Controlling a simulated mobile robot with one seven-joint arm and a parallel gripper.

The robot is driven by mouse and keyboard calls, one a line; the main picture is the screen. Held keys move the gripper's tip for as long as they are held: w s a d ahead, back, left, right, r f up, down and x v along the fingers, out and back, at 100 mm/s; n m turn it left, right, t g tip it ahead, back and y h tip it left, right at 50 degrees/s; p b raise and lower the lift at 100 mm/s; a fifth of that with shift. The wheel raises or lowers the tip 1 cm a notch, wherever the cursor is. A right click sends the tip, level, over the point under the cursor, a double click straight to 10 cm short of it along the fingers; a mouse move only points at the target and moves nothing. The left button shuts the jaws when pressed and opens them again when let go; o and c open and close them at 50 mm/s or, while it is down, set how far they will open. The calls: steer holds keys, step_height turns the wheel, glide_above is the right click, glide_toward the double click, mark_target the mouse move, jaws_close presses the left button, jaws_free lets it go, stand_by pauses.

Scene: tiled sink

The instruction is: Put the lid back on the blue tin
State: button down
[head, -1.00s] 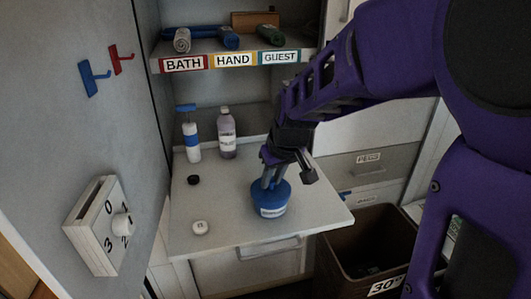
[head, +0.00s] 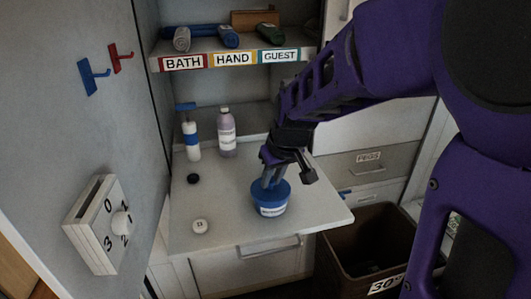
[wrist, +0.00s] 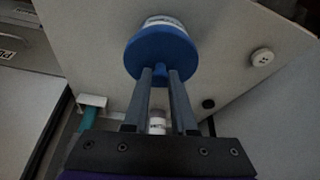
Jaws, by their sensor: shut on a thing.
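The blue tin (head: 272,211) with a white label stands on the pale counter, toward its front right. Its blue lid (head: 283,189) is at the tin's top; I cannot tell whether it is fully seated. My gripper (head: 270,181) points down from above with its fingers closed on the lid's small knob. In the wrist view, the fingers of my gripper (wrist: 160,72) are around the knob, and the round lid (wrist: 160,48) hides most of the tin. A strip of the tin's label (wrist: 166,21) shows beyond the lid's edge.
A brown bin (head: 340,253) is below right. A labelled towel shelf (head: 236,45) is above.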

steer(key=shift+c, duration=0.8)
jaws_free()
steer(key=shift+r, duration=0.15)
steer(key=shift+r+p, duration=2.35)
steer(key=shift+r, duration=1.05)
jaws_close()
